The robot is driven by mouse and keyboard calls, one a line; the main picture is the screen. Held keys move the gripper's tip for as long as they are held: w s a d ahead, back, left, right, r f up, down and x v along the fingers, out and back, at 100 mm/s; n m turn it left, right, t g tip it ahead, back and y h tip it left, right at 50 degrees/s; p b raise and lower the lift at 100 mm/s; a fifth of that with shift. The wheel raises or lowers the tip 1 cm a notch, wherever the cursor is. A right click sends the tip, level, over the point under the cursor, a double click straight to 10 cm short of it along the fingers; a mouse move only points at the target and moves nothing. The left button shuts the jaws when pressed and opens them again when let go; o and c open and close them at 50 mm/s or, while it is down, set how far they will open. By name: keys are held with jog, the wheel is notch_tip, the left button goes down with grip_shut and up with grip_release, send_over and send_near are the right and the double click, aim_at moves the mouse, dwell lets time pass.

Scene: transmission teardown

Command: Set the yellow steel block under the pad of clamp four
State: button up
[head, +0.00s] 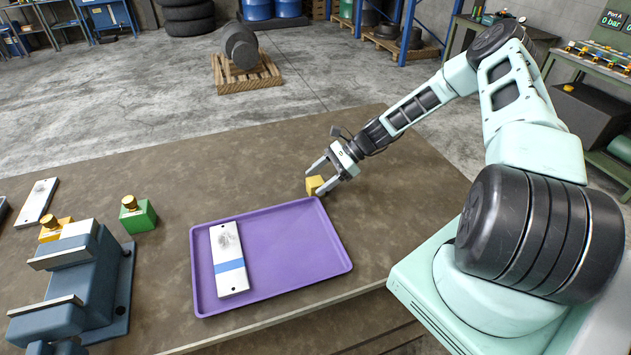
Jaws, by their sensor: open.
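A small yellow block (315,187) sits on the brown worktop, just beyond the far right corner of the purple tray. My gripper (314,182) is at the block, with its fingers spread on either side of it. The fingers are open, and I cannot tell whether either one touches the block. No clamp marked as number four can be made out. A second bench (601,67) at the far right edge carries a row of small yellow-topped fittings, too small to tell apart.
The purple tray (300,283) holds a white plate with a blue stripe (228,258). A blue-grey vise (88,290) stands front left. A green block with a brass knob (139,217) and another white plate (37,203) lie nearby. The worktop's far middle is clear.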

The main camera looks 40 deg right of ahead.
jog(key=shift+x, duration=0.8)
jog(key=shift+f, duration=0.1)
jog(key=shift+c, duration=0.3)
grip_shut()
